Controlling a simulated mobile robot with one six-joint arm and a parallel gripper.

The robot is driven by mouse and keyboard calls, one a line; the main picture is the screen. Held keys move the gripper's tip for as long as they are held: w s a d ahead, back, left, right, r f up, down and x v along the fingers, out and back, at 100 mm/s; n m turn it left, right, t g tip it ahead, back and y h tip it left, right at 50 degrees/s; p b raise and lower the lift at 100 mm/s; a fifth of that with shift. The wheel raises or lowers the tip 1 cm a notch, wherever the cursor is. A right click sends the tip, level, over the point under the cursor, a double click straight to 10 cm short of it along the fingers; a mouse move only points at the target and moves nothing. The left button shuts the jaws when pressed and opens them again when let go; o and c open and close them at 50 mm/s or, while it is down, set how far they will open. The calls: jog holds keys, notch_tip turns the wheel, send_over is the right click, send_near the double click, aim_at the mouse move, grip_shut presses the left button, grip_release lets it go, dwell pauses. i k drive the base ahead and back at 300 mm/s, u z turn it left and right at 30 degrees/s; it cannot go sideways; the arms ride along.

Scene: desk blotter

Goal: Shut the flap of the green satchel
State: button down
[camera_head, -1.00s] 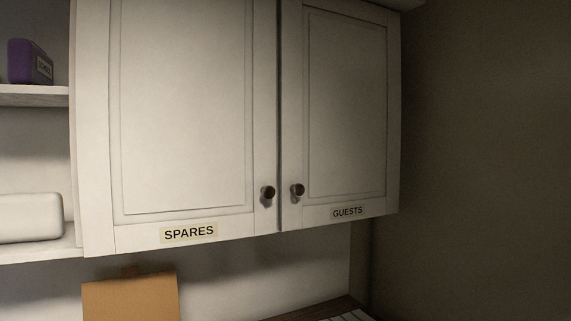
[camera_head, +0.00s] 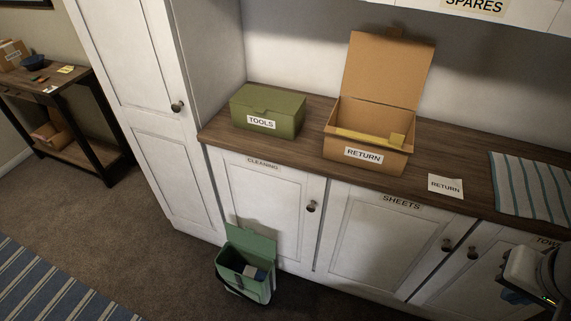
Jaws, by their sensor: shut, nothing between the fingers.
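The green satchel (camera_head: 244,277) stands on the carpet in front of the white cabinet, at the lower middle of the view. Its flap (camera_head: 251,243) is open and raised at the back, toward the cabinet door. Inside the opening I see a pale item and a blue one. A dark strap hangs around the front of the satchel. Part of my arm shows at the lower right edge, well to the right of the satchel. I cannot make out the gripper's fingers there.
The wooden counter (camera_head: 300,157) holds a closed green TOOLS box (camera_head: 268,109), an open cardboard RETURN box (camera_head: 366,134), a RETURN note (camera_head: 445,187) and a striped cloth (camera_head: 530,188). A striped rug (camera_head: 50,285) lies lower left. Carpet left of the satchel is clear.

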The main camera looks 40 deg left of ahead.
aim_at(246, 238)
jog(key=u, duration=1.85)
jog(key=k, duration=0.45)
jog(key=u, duration=0.55)
jog(key=i, duration=1.25)
jog(key=z, duration=0.65)
